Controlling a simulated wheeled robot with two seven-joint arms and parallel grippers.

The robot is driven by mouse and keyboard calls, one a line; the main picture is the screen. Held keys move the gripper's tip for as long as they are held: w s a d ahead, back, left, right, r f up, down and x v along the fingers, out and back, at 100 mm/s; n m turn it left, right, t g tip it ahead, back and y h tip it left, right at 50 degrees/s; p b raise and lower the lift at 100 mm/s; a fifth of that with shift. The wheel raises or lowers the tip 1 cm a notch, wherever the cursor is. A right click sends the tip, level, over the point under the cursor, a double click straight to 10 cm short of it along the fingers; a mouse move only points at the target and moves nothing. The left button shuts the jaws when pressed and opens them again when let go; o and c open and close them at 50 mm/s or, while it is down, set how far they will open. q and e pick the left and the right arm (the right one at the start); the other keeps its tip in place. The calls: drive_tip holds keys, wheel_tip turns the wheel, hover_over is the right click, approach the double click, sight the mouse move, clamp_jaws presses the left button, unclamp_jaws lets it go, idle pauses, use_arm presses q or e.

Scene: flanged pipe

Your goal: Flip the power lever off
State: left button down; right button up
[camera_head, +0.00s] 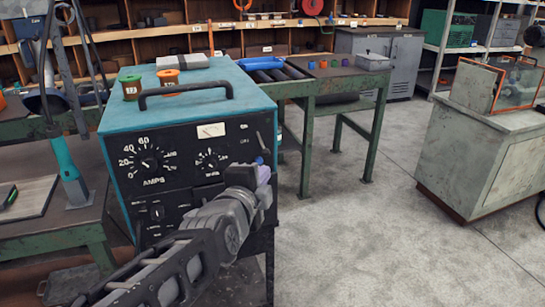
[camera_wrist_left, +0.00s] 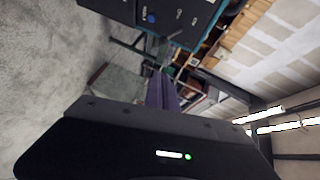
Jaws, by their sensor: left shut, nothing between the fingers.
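The power unit (camera_head: 200,155) has a teal case and a black front panel with dials marked AMPS. A small lever-like switch (camera_head: 259,140) is at the panel's upper right; I cannot tell its position clearly. A blue knob (camera_head: 259,160) shows just below it, and also in the left wrist view (camera_wrist_left: 151,18). My left gripper (camera_head: 264,173), with purple fingers, is in front of the panel's right side. Its fingers (camera_wrist_left: 161,92) are shut and empty in the left wrist view; contact with the panel cannot be told. My left wrist hides the panel's lower right. My right gripper is out of view.
Two cable spools (camera_head: 131,87) and a dark handle (camera_head: 186,93) are on top of the unit. A green-legged workbench (camera_head: 325,85) stands behind right. A grey cabinet (camera_head: 480,150) stands at the right. The floor (camera_head: 350,240) between is open.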

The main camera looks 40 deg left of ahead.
use_arm(q)
drive_tip(key=shift+w+d, duration=0.1)
drive_tip(key=shift+w, duration=0.05)
drive_tip(key=shift+w, duration=0.1)
drive_tip(key=p, duration=1.1)
approach(262, 143)
drive_tip(key=w+d+f, duration=0.2)
drive_tip(key=w+d, duration=0.1)
drive_tip(key=w, duration=0.1)
drive_tip(key=shift+w+a+f, duration=0.2)
drive_tip(key=shift+a+f, duration=0.1)
drive_tip(key=shift+a, duration=0.3)
